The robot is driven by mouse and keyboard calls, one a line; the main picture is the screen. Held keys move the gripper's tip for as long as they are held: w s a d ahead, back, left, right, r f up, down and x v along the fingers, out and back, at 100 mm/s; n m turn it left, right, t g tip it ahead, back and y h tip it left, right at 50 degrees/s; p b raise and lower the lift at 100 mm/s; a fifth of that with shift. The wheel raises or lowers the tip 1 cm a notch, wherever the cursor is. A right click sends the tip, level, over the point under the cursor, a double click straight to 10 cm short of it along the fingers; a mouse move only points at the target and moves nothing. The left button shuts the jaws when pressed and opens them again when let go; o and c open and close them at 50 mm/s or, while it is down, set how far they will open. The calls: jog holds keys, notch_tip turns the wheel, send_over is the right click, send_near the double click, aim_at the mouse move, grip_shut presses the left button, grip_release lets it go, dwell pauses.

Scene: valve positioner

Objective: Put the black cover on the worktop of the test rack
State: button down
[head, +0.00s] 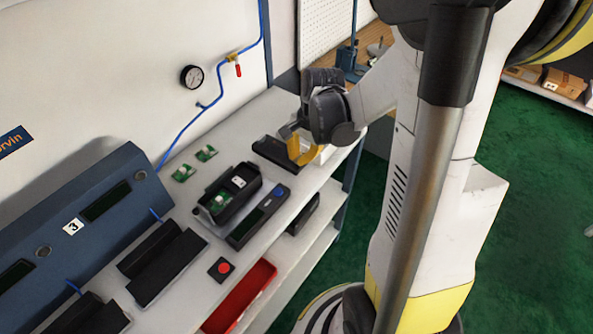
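The black cover, as far as I can tell, is the dark flat piece (271,153) at the far part of the white worktop (213,232) of the test rack. My gripper (293,142) is low over the worktop at the cover's right end. Its dark wrist and a yellow part hide most of the fingers. I cannot tell whether it touches or grips the cover, or whether the cover rests on the worktop. An open black positioner housing (228,194) with a green board inside stands nearer on the worktop.
Two small green boards (183,173) lie near the wall. A dark handheld device (258,217), a red button box (221,269) and black trays (166,266) occupy the nearer worktop. A red bin (240,297) is on the shelf below. A blue console (82,222) stands at left.

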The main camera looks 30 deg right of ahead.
jog(key=shift+w+a+f, duration=0.15)
jog(key=shift+w+f, duration=0.05)
jog(key=b+x, duration=0.1)
jog(key=x, duration=0.1)
jog(key=b+x, duration=0.1)
jog(key=x, duration=0.1)
jog(key=shift+s+f, duration=0.1)
jog(key=shift+s, duration=0.3)
jog(key=c, duration=1.6)
grip_release()
jog(key=shift+r, duration=0.2)
